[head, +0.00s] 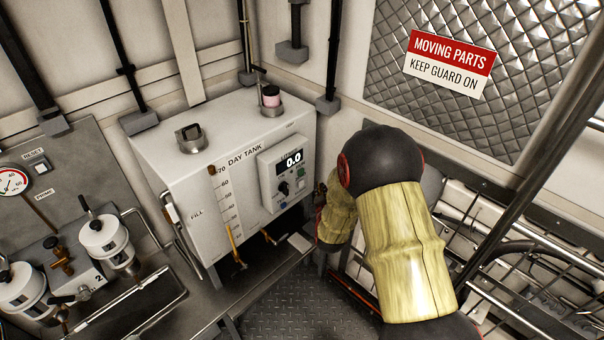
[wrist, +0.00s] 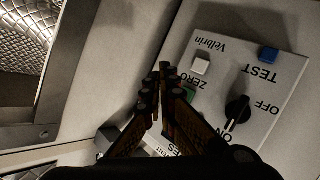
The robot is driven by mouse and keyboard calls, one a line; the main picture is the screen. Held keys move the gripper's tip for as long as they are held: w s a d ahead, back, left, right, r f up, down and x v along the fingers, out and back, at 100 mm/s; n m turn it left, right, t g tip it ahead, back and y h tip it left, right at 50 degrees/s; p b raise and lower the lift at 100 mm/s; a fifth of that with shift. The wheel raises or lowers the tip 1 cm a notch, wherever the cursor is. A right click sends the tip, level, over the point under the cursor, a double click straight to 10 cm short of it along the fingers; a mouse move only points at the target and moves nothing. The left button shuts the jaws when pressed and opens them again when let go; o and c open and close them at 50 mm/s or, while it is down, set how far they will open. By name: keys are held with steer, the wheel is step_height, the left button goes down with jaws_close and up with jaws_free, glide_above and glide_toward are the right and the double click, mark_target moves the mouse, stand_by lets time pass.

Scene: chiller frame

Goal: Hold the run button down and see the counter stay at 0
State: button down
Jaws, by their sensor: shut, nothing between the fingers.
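The counter panel (head: 267,185) is on the front of the white day tank (head: 225,195); its lit display (head: 289,161) reads 0.0 in the head view. In the wrist view a panel (wrist: 205,120) appears upside down, with a white ZERO button (wrist: 201,64), a blue TEST button (wrist: 268,55) and a black ON/OFF knob (wrist: 237,107). A green patch (wrist: 190,94) is partly covered by my fingers; no run label is readable. My gripper (wrist: 165,72) is shut and empty, its tips over the panel's edge beside ZERO. I cannot tell whether it touches anything.
A pink-filled jar (head: 270,96) and a capped filler (head: 190,138) stand on the tank. White filter housings (head: 104,238) are at left. A railing (head: 520,270) and a quilted wall with a MOVING PARTS sign (head: 449,64) are at right.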

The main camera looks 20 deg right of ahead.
steer(key=w, duration=0.1)
steer(key=w+a, duration=0.1)
steer(key=w, duration=0.1)
steer(key=w+a, duration=0.1)
steer(key=w, duration=0.1)
steer(key=shift+w+b, duration=0.1)
steer(key=shift+b, duration=0.2)
steer(key=shift+w, duration=0.15)
stand_by(1.1)
steer(key=shift+w+a, duration=0.1)
steer(key=shift+w, duration=0.15)
steer(key=shift+w+a+b, duration=0.15)
steer(key=shift+w+b, duration=0.2)
steer(key=shift+w, duration=0.05)
stand_by(0.8)
steer(key=shift+s, duration=0.15)
stand_by(2.9)
steer(key=shift+s+d, duration=0.3)
steer(key=shift+s, duration=0.35)
steer(key=shift+s+d, duration=0.3)
steer(key=shift+s, duration=0.5)
steer(key=shift+s+d, duration=0.25)
steer(key=shift+s, duration=0.5)
steer(key=shift+s+d, duration=0.3)
steer(key=shift+s, duration=0.5)
